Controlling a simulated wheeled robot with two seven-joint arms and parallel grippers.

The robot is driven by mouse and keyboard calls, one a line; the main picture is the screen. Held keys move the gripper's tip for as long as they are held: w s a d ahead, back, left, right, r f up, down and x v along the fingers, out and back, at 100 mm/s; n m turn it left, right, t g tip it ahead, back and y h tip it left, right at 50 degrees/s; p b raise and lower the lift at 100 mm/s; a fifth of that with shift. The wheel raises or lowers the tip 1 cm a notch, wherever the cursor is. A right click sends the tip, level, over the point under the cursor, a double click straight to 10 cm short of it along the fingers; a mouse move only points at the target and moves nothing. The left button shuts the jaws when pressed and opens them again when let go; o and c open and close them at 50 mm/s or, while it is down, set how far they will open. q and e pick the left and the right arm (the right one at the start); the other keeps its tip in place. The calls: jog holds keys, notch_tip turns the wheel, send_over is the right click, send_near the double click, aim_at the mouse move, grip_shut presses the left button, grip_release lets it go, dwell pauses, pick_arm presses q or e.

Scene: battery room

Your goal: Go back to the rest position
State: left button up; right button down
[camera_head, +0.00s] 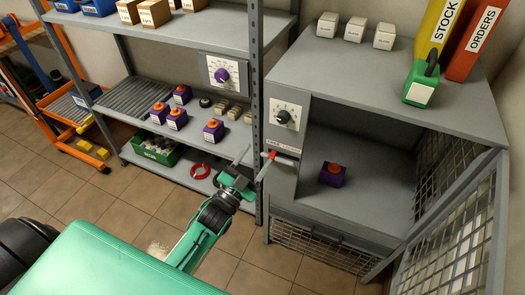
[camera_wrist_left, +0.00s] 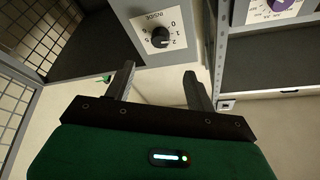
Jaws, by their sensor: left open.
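My left gripper (camera_head: 252,160) is in front of the gap between the shelf rack and the grey cabinet, with its arm coming up from the bottom. Its two fingers are apart with nothing between them. In the left wrist view the fingers (camera_wrist_left: 158,72) are also apart and empty, below a black dial (camera_wrist_left: 160,37) on a white plate marked INSIDE. The dial also shows on the cabinet front in the head view (camera_head: 284,116). My right gripper is in neither view.
The grey cabinet (camera_head: 335,72) has an open compartment holding a purple block with an orange top (camera_head: 333,174). Its mesh door (camera_head: 450,235) stands open at right. A shelf rack (camera_head: 203,32) stands at left with purple blocks and a green bin (camera_head: 157,149).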

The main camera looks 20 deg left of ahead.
pick_arm(q)
jog(key=shift+s+a+f, duration=0.1)
jog(key=shift+s, duration=0.25)
jog(key=shift+f, duration=0.1)
jog(key=s+a+f+n+g+y, duration=0.1)
jog(key=s+f+g, duration=0.2)
jog(key=f, duration=1)
jog(key=s+f+n+g+y, duration=0.15)
jog(key=s+f+g, duration=0.25)
jog(key=f, duration=0.9)
jog(key=s+a+f+n+g+y, duration=0.1)
jog(key=s+f+g, duration=0.2)
jog(key=f, duration=1.1)
jog(key=s+f+g, duration=0.3)
jog(key=s+f, duration=0.4)
jog(key=s, duration=0.4)
jog(key=s+a+f+n+g+y, duration=0.1)
jog(key=s+f+g, duration=0.3)
jog(key=s+f, duration=0.3)
jog(key=s+f+n+g, duration=0.1)
jog(key=s+f+g, duration=0.2)
jog(key=s, duration=1.4)
notch_tip(320, 180, down, 4)
jog(key=shift+s+a+f, duration=0.15)
jog(key=shift+a+f, duration=0.05)
jog(key=shift+a, duration=0.15)
